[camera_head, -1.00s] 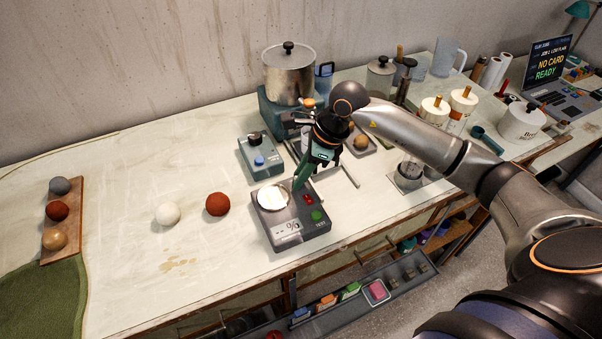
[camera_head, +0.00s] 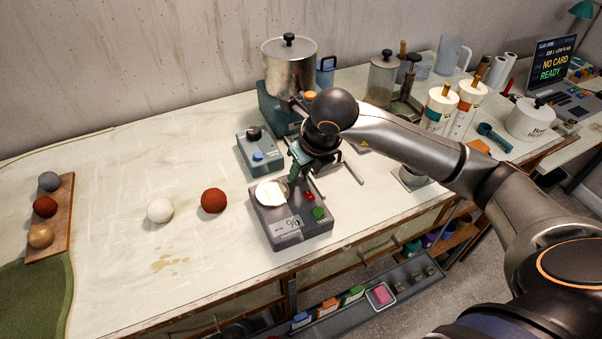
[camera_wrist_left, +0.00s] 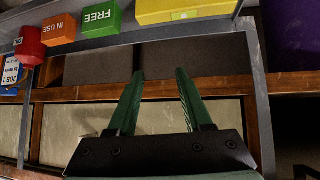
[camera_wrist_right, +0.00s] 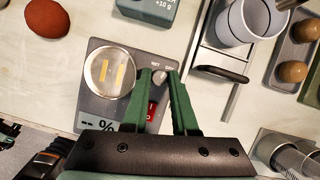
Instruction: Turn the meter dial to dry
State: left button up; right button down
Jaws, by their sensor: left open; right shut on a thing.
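The grey meter (camera_head: 292,229) sits near the table's front edge, with a round metal plate, a "-- %" readout, a red button and a green button. In the right wrist view, the meter (camera_wrist_right: 92,101) shows its small grey dial (camera_wrist_right: 159,76) under the printed words WET and DRY. My right gripper (camera_wrist_right: 159,72) is shut on the dial, one green finger on each side. Which word the dial points to cannot be told. In the head view my right gripper (camera_head: 293,175) reaches the meter's back edge and hides the dial. My left gripper (camera_wrist_left: 160,74) is open and empty, facing drawers and a tray.
A teal box (camera_head: 256,158) with a blue button stands just behind the meter. A metal pot (camera_head: 288,72) on a teal base is farther back. A white ball (camera_head: 160,210) and a terracotta ball (camera_head: 213,201) lie left of the meter.

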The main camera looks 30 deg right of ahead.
pick_arm(q)
jog(key=shift+f+b, duration=0.5)
jog(key=shift+f, duration=0.15)
pick_arm(e)
jog(key=shift+a+m+h, duration=0.1)
jog(key=shift+m+h, duration=0.4)
jog(key=shift+m, duration=0.8)
jog(key=c, duration=0.7)
grip_release()
pick_arm(q)
jog(key=shift+r, duration=0.1)
